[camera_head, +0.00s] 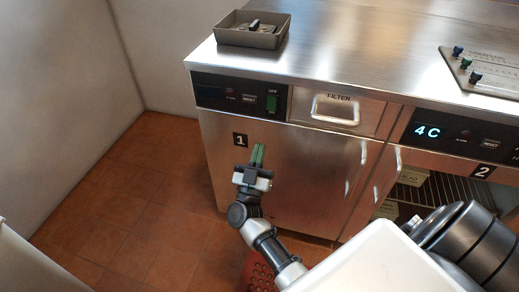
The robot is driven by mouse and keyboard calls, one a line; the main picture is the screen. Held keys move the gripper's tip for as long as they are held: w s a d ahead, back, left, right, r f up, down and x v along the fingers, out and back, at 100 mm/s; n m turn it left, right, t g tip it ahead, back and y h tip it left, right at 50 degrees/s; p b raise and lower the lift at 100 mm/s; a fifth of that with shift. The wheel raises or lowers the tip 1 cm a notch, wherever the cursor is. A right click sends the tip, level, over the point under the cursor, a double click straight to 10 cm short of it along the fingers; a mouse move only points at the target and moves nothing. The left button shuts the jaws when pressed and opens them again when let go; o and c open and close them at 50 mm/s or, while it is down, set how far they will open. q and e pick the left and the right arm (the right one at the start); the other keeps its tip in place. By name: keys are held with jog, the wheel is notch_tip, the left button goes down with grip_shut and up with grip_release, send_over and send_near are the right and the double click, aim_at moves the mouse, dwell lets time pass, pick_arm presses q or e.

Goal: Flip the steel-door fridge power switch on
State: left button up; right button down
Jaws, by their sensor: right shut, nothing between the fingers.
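The steel-door fridge (305,185) is the left unit, marked 1, with its door closed. Its dark control panel (222,103) carries a green power switch (271,104) at the right end, under the label OFF. The panel's display area looks dark. Which way the switch is tipped is too small to tell. My right gripper (258,154) is shut and empty, with green fingertips pointing up. In the picture it is below the switch and in front of the door, apart from the switch. My left gripper is not in view.
The right unit, marked 2, has a lit panel (460,134) reading 4C and a see-through door with shelves. A grey tray (253,38) holding small dark items and a plate with coloured knobs (485,72) are on the steel counter. Tiled floor (125,195) lies open at left.

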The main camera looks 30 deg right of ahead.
aim_at(271, 107)
jog(key=x, duration=0.3)
jog(key=f+x, duration=0.1)
jog(key=x, duration=0.2)
jog(key=w+d+x, duration=0.1)
jog(key=x, duration=0.2)
jog(key=shift+f, duration=0.35)
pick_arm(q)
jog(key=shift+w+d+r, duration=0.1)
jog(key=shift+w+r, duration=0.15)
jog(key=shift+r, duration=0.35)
pick_arm(e)
jog(key=shift+w+d, duration=0.3)
jog(key=shift+d, duration=0.1)
pick_arm(q)
jog(key=shift+b, duration=0.3)
pick_arm(e)
jog(key=shift+f, duration=0.1)
jog(key=shift+w+d+f+h+b, duration=0.2)
jog(key=shift+h+b, duration=0.1)
jog(key=shift+b, duration=0.35)
jog(key=shift+r, duration=0.15)
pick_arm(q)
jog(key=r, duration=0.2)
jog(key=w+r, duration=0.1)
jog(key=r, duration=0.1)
